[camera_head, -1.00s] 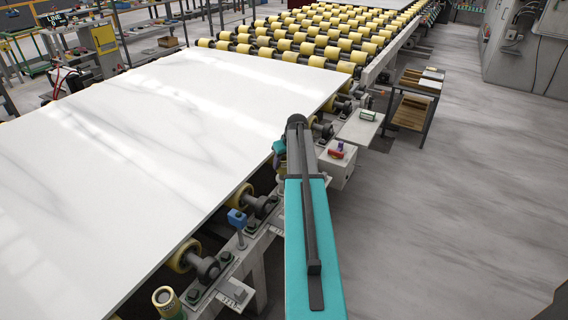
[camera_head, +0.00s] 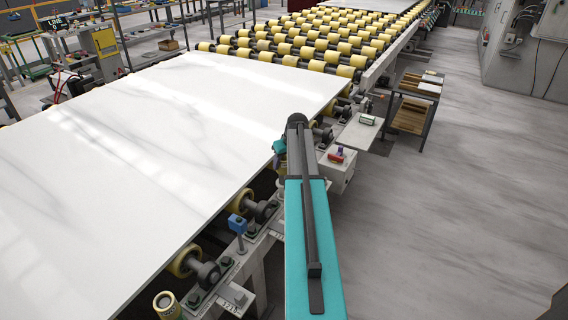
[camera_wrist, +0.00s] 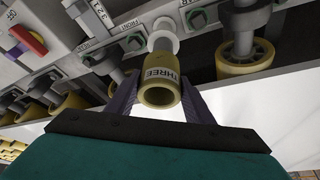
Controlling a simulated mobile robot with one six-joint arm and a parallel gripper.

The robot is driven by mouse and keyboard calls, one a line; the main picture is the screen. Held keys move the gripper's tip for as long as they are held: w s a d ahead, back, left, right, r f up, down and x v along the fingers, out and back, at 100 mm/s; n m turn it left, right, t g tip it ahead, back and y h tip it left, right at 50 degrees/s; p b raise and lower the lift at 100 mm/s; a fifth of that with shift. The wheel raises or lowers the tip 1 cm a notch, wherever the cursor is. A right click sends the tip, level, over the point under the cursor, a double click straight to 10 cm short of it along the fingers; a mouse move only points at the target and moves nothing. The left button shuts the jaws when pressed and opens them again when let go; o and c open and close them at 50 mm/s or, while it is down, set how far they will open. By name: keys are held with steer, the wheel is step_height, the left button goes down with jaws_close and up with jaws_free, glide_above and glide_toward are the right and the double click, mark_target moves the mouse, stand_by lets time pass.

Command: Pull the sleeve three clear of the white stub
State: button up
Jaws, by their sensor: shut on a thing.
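The sleeve three (camera_wrist: 160,90) is a short yellow-tan tube with "THREE" printed on its side, its open end facing the wrist camera. My gripper (camera_wrist: 161,84) has its dark purple fingers shut on it from both sides. The white stub (camera_wrist: 163,42), with a round collar, sits in line just beyond the sleeve's far end. I cannot tell whether any of the stub is inside the sleeve.
A white stone slab (camera_head: 150,140) lies on yellow rollers to the left. A blue block on a post (camera_head: 237,223) and another yellow sleeve (camera_head: 166,303) stand along the frame nearer me. A grey box with a red knob (camera_head: 336,156) is to the right. The floor at right is open.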

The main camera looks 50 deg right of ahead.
steer(key=shift+r, duration=0.5)
steer(key=shift+r+p, duration=1.5)
steer(key=shift+r, duration=1.4)
steer(key=shift+a, duration=0.1)
steer(key=w+a+r+n+y+b, duration=0.1)
steer(key=w+a+r+n, duration=0.3)
steer(key=a, duration=0.7)
steer(key=w+a+r+m, duration=0.1)
steer(key=w+a+r, duration=0.1)
steer(key=w+a, duration=0.6)
steer(key=w+a+r+n+y+b, duration=0.15)
steer(key=w+a, duration=0.25)
steer(key=a, duration=0.9)
steer(key=s+a+r+n, duration=0.1)
steer(key=a+r, duration=0.2)
steer(key=a, duration=0.6)
steer(key=s+a+r+n, duration=0.1)
steer(key=s+a+r, duration=0.1)
steer(key=a, duration=0.6)
steer(key=s+a+r+m+h, duration=0.1)
steer(key=s+a+m, duration=0.2)
steer(key=s+a, duration=0.3)
steer(key=shift+s+b, duration=0.4)
steer(key=shift+s, duration=0.4)
